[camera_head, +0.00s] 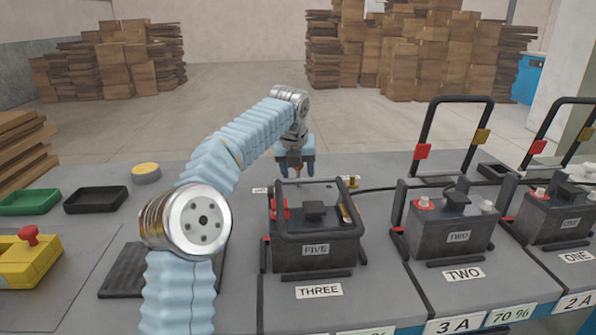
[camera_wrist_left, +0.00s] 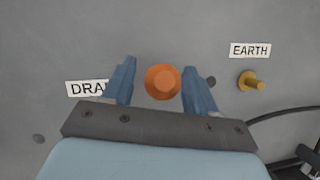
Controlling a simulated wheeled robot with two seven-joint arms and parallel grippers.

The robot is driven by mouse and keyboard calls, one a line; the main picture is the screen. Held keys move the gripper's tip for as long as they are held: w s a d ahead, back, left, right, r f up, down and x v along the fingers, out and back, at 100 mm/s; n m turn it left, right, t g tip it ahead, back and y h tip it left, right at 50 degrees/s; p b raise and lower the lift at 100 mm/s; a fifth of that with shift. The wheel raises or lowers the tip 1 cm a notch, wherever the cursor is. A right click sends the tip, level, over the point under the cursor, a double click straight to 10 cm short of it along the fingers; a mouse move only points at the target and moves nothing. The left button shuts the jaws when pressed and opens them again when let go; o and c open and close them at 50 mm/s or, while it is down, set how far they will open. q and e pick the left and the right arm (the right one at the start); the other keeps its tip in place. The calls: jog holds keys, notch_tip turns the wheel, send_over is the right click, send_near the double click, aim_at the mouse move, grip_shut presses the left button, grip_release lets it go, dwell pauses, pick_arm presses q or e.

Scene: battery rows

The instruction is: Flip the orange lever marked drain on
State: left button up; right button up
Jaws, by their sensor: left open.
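The orange lever (camera_wrist_left: 162,82) shows in the left wrist view as a round orange knob seen nearly end-on, between my two blue fingertips. The "DRAIN" label (camera_wrist_left: 86,88) lies left of it, its end hidden by a finger. My left gripper (camera_head: 296,168) is open and points down behind the battery marked FIVE. In the left wrist view, its fingers stand on either side of the knob with visible gaps. In the head view the lever is mostly hidden by the gripper. I cannot tell the lever's tilt. My right gripper is not in view.
A brass stud (camera_wrist_left: 252,81) by the "EARTH" label (camera_wrist_left: 250,50) stands right of the lever. The FIVE battery (camera_head: 315,240) with its black frame is in front of my gripper. Batteries TWO (camera_head: 455,238) and ONE (camera_head: 560,220) stand right, with raised bars. A black cable runs behind them.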

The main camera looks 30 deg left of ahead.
pick_arm(q)
jog(key=shift+f, duration=0.1)
grip_shut()
jog(key=shift+f+b, duration=0.1)
jog(key=shift+b, duration=0.25)
jog(key=t+b, duration=0.1)
jog(key=b, duration=0.2)
jog(key=s+t+y+b, duration=0.1)
jog(key=t+b, duration=0.1)
jog(key=b, duration=0.1)
jog(key=shift+s+d+f+y, duration=0.1)
jog(key=shift+d+f+y, duration=0.05)
jog(key=shift+d+y, duration=0.2)
jog(key=shift+s+d+r+t+b, duration=0.1)
jog(key=shift+r+t+b, duration=0.2)
jog(key=shift+b, duration=0.1)
jog(key=shift+r+y, duration=0.1)
jog(key=shift+y, duration=0.15)
grip_release()
